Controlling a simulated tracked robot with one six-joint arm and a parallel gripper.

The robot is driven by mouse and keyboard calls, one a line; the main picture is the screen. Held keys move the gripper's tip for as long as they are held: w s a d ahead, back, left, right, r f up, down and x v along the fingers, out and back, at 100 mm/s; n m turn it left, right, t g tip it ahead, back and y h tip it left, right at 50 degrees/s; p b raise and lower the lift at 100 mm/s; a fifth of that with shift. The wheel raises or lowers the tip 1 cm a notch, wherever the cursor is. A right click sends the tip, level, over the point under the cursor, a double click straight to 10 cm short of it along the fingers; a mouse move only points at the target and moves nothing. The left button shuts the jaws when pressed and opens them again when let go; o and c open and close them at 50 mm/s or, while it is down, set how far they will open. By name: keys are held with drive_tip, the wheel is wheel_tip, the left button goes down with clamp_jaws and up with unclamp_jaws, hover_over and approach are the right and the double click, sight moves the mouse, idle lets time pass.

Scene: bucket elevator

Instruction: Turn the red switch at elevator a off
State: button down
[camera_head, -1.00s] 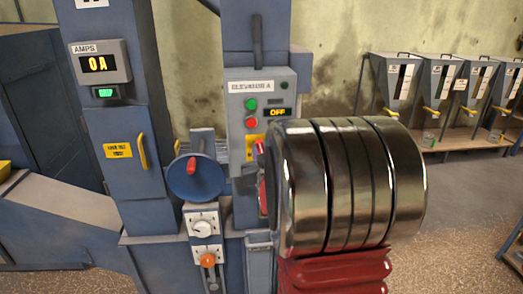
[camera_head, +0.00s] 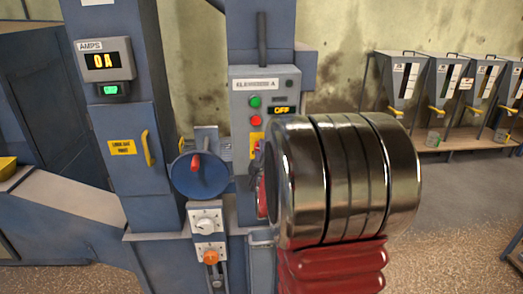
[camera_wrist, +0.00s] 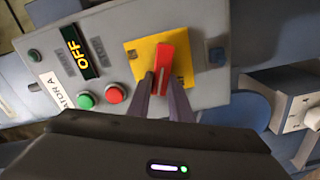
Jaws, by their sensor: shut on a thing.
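The red switch (camera_wrist: 168,58) is a red handle on a yellow plate (camera_wrist: 135,52) on the grey elevator A panel. In the wrist view my gripper (camera_wrist: 164,78) has its two dark fingers closed around the switch's near end. The panel (camera_head: 241,105) also shows in the head view, where my arm hides the switch and most of the gripper. A green button (camera_wrist: 86,100) and a red button (camera_wrist: 115,94) sit beside the switch.
An AMPS meter (camera_head: 104,60) on the left column reads 0 A. A blue handwheel (camera_head: 200,180) and a box with knobs (camera_head: 206,220) stand left of my arm. Several hoppers (camera_head: 440,85) line a bench at the back right. Open floor (camera_head: 455,200) lies at right.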

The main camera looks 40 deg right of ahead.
drive_tip(key=shift+w+a+f+n, duration=0.1)
drive_tip(key=shift+f+n, duration=0.1)
drive_tip(key=shift+n, duration=0.55)
drive_tip(key=shift+a+f+n, duration=0.1)
drive_tip(key=shift+f+n, duration=0.05)
drive_tip(key=shift+n, duration=0.65)
drive_tip(key=shift+w+a+f+n, duration=0.1)
drive_tip(key=shift+f+n, duration=0.1)
drive_tip(key=shift+n, duration=0.55)
drive_tip(key=shift+s, duration=0.1)
drive_tip(key=c, duration=1.6)
unclamp_jaws()
drive_tip(key=shift+d, duration=0.1)
drive_tip(key=shift+r, duration=0.1)
